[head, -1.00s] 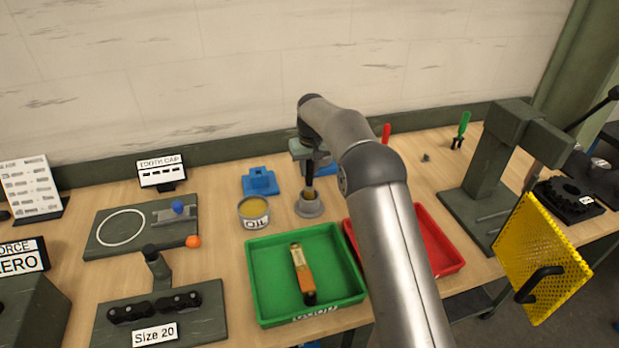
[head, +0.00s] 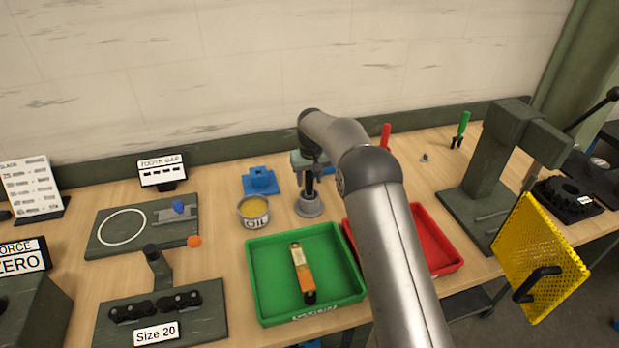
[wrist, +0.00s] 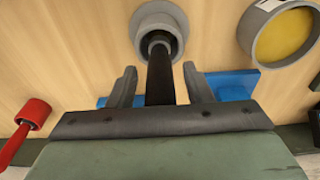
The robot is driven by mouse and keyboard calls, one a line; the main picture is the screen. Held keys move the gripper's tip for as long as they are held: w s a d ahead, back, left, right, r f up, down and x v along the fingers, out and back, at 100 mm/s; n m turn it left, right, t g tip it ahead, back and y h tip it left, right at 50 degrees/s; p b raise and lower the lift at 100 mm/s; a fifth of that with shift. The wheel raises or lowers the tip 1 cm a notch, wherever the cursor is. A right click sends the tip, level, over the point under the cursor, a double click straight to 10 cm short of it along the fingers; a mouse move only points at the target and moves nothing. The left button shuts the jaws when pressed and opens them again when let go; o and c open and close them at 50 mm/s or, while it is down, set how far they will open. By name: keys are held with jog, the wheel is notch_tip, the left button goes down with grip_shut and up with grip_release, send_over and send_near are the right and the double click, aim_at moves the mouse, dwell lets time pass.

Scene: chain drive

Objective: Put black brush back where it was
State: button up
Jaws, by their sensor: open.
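The black brush (wrist: 160,77) stands upright with its lower end in the round grey holder (head: 310,206) on the bench. In the wrist view its handle lies between the two fingers of my gripper (wrist: 153,88), with a gap on each side. The holder's ring (wrist: 158,22) also shows there. In the head view my gripper (head: 309,170) is over the holder, and my arm partly covers that area. My gripper is open and around the handle without visible contact.
An oil tin (head: 254,212) stands just left of the holder. A blue block (head: 260,181) is behind it. A green tray (head: 340,290) with an orange and cream tool (head: 302,272) and a red tray (head: 440,250) lie in front. A red-handled tool (head: 385,135) stands behind my arm.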

notch_tip(320, 180, up, 12)
jog(key=s+b, duration=0.1)
jog(key=b, duration=0.1)
jog(key=shift+s+d+r, duration=0.2)
jog(key=shift+s+d, duration=0.05)
jog(key=shift+d, duration=0.05)
jog(key=s+d+r+m, duration=0.1)
jog(key=s+d+r, duration=0.2)
jog(key=s+d, duration=0.55)
jog(key=s+d+r+m, duration=0.1)
jog(key=s+d+r, duration=0.35)
jog(key=s, duration=0.75)
jog(key=s+d+f, duration=0.2)
jog(key=s+f, duration=0.1)
jog(key=s, duration=0.5)
jog(key=s+d+f+m, duration=0.1)
jog(key=s+d+f, duration=0.1)
jog(key=s, duration=0.6)
jog(key=s+d+f+m, duration=0.1)
jog(key=s+d+f, duration=0.2)
jog(key=s, duration=0.5)
jog(key=shift+s+f, duration=0.15)
jog(key=shift+f, duration=0.25)
